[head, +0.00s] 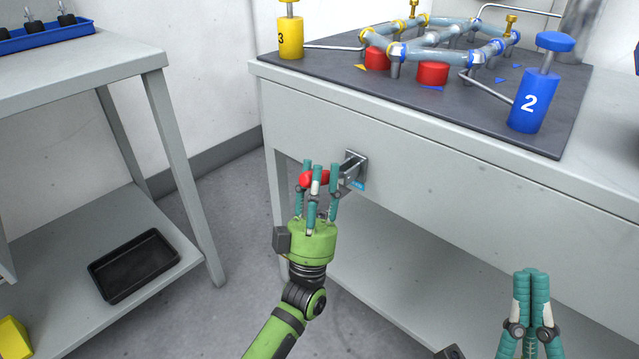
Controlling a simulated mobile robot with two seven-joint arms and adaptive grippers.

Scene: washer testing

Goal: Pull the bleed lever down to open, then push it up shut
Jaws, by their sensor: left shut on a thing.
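The bleed lever has a red knob (309,179) and a grey metal bracket (354,167) on the front panel of the grey bench. A small blue label (358,185) sits by the bracket. My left gripper (320,172) has its teal fingers around the red knob and is shut on it. The fingers hide part of the knob and arm, so the lever's exact angle is hard to tell. My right gripper (532,275) is at the lower right, fingers together and empty, apart from the bench front.
On the bench's dark mat (480,105) stand a yellow cylinder (290,38), a blue cylinder (532,100) marked 2, red blocks (432,74) and a pipe loop (440,48). A side table on the left has a black tray (133,265) on its lower shelf. Floor between is clear.

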